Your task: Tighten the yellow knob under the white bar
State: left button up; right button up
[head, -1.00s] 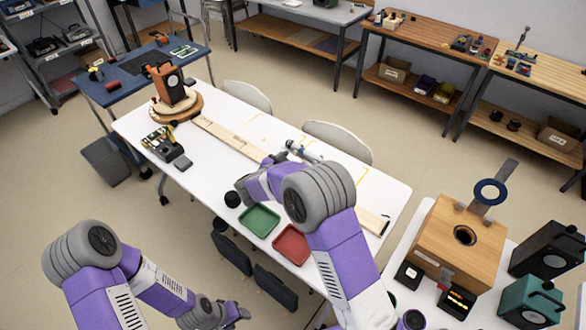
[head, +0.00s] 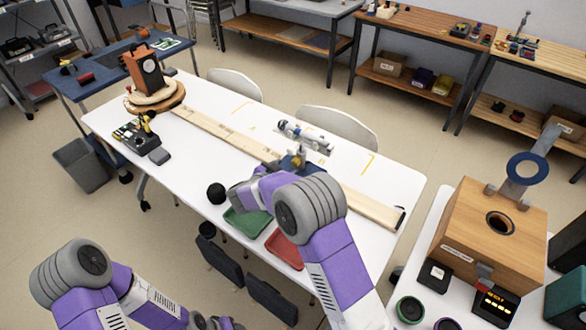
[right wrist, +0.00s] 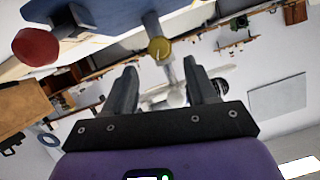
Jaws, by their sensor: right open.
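The yellow knob (right wrist: 158,48) shows in the right wrist view, on a grey post below a blue body (right wrist: 200,17). A red knob (right wrist: 36,46) is at that body's left. In the head view a small blue fixture (head: 298,161) with a yellowish top stands on the table. I cannot clearly make out the white bar. My right gripper (right wrist: 160,68) is open; the yellow knob appears between and just beyond its fingertips, with no clear contact. In the head view my wrist partly hides this gripper (head: 270,167). My left gripper is mostly cut off at the bottom edge.
The white table (head: 225,110) bears a long wooden plank (head: 225,135), a grey-white tube device (head: 305,135), a green tray (head: 248,224), a red tray (head: 285,250) and a black ball (head: 216,193). A wooden box (head: 490,235) stands at right. Chairs line the table.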

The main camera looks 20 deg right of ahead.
aim_at(295, 164)
jog(key=b+x, duration=0.1)
jog(key=x, duration=0.5)
jog(key=shift+w+d+b, duration=0.1)
jog(key=shift+d+b, duration=0.05)
jog(key=shift+b, duration=0.15)
jog(key=shift+c, duration=0.2)
jog(key=c, duration=1)
jog(key=shift+f+m+t+b, duration=0.15)
jog(key=shift+m+t+b, duration=0.15)
jog(key=shift+m+b, duration=0.1)
jog(key=m+b, duration=0.1)
jog(key=m+t+b, duration=0.1)
jog(key=shift+d+f+y+b, duration=0.2)
jog(key=shift+y+b, duration=0.1)
jog(key=shift+y, duration=0.1)
jog(key=shift+a+r+m+t+b, duration=0.1)
jog(key=shift+r+m+t+b, duration=0.05)
jog(key=shift+m+t+b, duration=0.3)
